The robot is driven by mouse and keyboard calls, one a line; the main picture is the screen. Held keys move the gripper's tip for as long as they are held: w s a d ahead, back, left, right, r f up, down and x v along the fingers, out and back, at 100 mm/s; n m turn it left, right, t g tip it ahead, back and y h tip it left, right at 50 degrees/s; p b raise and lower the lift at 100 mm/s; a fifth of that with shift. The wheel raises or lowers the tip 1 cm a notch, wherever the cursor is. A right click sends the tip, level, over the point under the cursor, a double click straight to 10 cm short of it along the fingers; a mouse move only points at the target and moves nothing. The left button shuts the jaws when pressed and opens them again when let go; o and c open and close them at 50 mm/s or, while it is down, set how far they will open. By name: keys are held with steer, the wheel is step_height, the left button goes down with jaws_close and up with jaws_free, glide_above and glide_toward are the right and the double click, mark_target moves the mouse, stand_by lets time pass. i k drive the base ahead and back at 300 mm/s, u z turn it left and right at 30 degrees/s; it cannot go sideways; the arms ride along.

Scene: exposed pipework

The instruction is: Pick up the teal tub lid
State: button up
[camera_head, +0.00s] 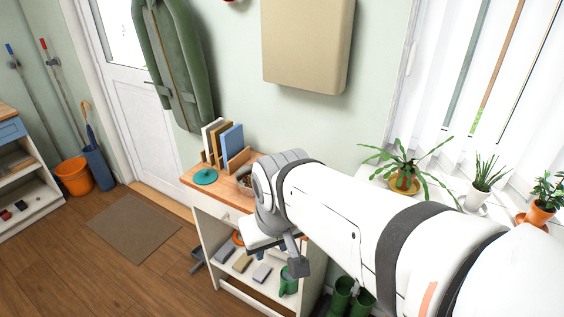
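The teal tub lid (206,176) is a flat round disc with a small raised middle. It lies on the wooden top of a white cabinet (205,225), near its left end and in front of the upright books. My gripper (297,263) points down in front of the cabinet, to the right of the lid and lower in the picture, apart from it. My arm hides much of the gripper, and its finger gap is not clear.
A book rack (235,158) stands behind the lid, and a bowl (246,184) sits to its right, partly behind my wrist. Boxes and a green can (288,282) are on the shelf below. Potted plants (408,172) stand on the right sill. The floor at left is mostly clear.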

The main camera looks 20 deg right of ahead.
mark_target(203, 177)
steer(key=z, duration=1.85)
steer(key=k, duration=0.7)
steer(key=u, duration=0.85)
steer(key=i, duration=1)
steer(key=z, duration=0.05)
